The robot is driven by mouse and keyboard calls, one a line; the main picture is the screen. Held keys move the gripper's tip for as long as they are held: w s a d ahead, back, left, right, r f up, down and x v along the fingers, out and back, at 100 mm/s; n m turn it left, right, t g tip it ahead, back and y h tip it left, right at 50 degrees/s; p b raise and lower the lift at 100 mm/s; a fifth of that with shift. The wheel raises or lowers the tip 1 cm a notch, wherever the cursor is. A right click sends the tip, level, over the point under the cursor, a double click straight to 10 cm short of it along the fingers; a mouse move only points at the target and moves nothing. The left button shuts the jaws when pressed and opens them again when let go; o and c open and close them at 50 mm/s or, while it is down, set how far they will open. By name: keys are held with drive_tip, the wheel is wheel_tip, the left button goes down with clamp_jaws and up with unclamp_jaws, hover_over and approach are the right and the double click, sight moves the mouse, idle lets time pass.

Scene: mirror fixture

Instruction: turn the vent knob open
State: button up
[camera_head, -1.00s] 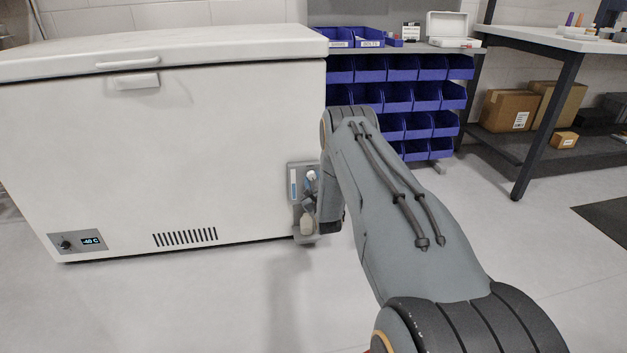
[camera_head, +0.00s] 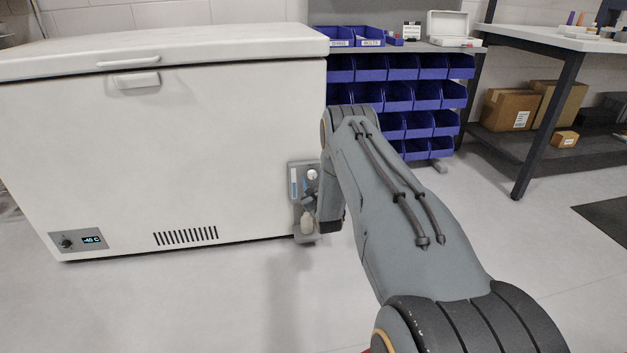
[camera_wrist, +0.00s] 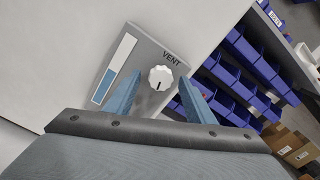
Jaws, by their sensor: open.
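The vent knob (camera_wrist: 160,77) is a round white ridged dial with a dark pointer mark, on a grey panel (camera_wrist: 141,53) lettered VENT in the wrist view. The panel also carries a white and blue bar gauge. In the head view the knob (camera_head: 312,174) shows small at the freezer's lower right. My gripper (camera_wrist: 160,90) is open, one blue-grey finger on each side of the knob in the wrist picture. I cannot tell whether the fingers touch it or stop short. In the head view my gripper (camera_head: 312,196) is partly hidden by my arm.
The white chest freezer (camera_head: 170,140) fills the left, with a dial and display (camera_head: 78,242) at its lower left. Blue bins (camera_head: 398,97) stand behind my arm. A dark-legged table (camera_head: 545,125) with boxes stands at the right. The floor before the freezer is clear.

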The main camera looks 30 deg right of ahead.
drive_tip(key=p+v, duration=0.2)
drive_tip(key=v, duration=0.5)
drive_tip(key=shift+s, duration=0.4)
drive_tip(key=shift+a, duration=0.15)
